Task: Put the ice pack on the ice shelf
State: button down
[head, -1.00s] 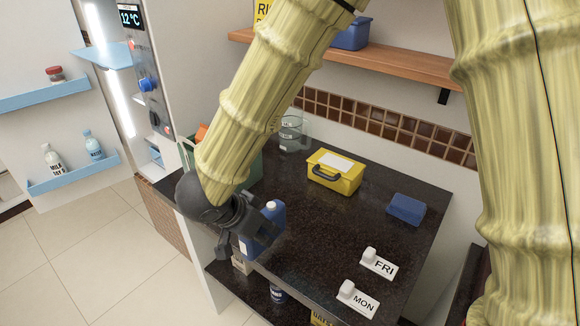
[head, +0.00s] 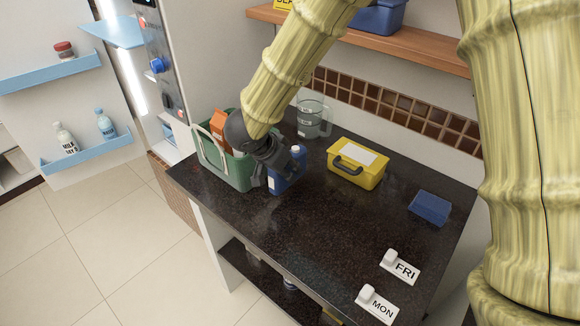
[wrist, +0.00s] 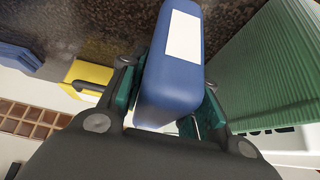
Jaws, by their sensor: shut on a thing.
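A blue pack with a white cap and white label (head: 285,172), which looks like the ice pack, is in my gripper (head: 271,174), near the counter's left side. In the wrist view the blue pack (wrist: 172,82) sits between both fingers of my gripper (wrist: 165,100), which is shut on it. I cannot tell whether its base touches the counter. A light-blue shelf (head: 113,32) juts from the lit fridge at upper left. No ice shelf label is legible, so I cannot tell which shelf it is.
A green basket (head: 226,167) stands close left of my gripper. A clear jug (head: 313,117), a yellow box (head: 357,163) and a flat blue block (head: 430,208) stand on the dark counter (head: 300,240). The open fridge door holds bottles on a blue rack (head: 85,152).

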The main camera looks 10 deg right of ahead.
aim_at(289, 170)
jog(key=w, duration=0.1)
jog(key=w+d, duration=0.1)
jog(key=w, duration=0.1)
jog(key=shift+w+d+f+p, duration=0.25)
jog(key=shift+w+d+p, duration=0.05)
jog(key=shift+f+p, duration=0.3)
jog(key=shift+f, duration=1.4)
jog(key=shift+f, duration=0.1)
jog(key=c, duration=1.1)
grip_release()
jog(key=shift+f, duration=0.1)
jog(key=shift+o, duration=0.2)
jog(key=shift+r, duration=0.2)
